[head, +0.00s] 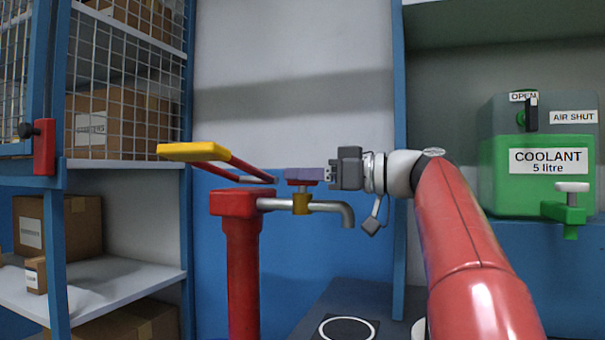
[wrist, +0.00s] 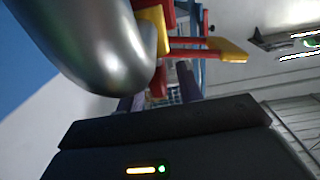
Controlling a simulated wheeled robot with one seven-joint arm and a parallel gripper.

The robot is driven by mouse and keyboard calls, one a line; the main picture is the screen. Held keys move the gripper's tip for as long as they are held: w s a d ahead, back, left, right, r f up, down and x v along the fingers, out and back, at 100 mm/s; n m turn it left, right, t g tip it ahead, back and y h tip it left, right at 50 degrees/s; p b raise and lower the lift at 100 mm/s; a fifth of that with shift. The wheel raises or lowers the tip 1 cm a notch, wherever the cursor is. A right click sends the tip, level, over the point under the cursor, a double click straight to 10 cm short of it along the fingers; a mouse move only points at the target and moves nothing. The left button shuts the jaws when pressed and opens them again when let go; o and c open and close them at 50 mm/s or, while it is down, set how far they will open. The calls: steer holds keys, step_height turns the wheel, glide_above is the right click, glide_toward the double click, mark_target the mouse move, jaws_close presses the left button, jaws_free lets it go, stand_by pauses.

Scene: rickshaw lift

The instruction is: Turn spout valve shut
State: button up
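A red standpipe (head: 243,255) carries a grey metal spout (head: 330,207) that bends down at its right end. A brass valve body (head: 301,203) sits on the spout, with a red valve handle (head: 303,183) on top. My gripper (head: 305,174) reaches in from the right at handle height; its purple fingers overlap the handle. In the wrist view, the spout (wrist: 105,45) is large and close and hides part of the left finger. A red piece, seemingly the handle (wrist: 158,84), shows between the spread fingers, with gaps visible. Contact is unclear.
A yellow-ended pump lever (head: 192,151) extends left above the standpipe. Shelves with boxes (head: 65,226) and a wire mesh stand at left. A green coolant container (head: 505,195) stands on the right shelf. A dark surface with a white ring (head: 345,328) lies below the spout.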

steer(key=shift+w+a, duration=0.1)
steer(key=shift+a, duration=0.2)
jaws_close()
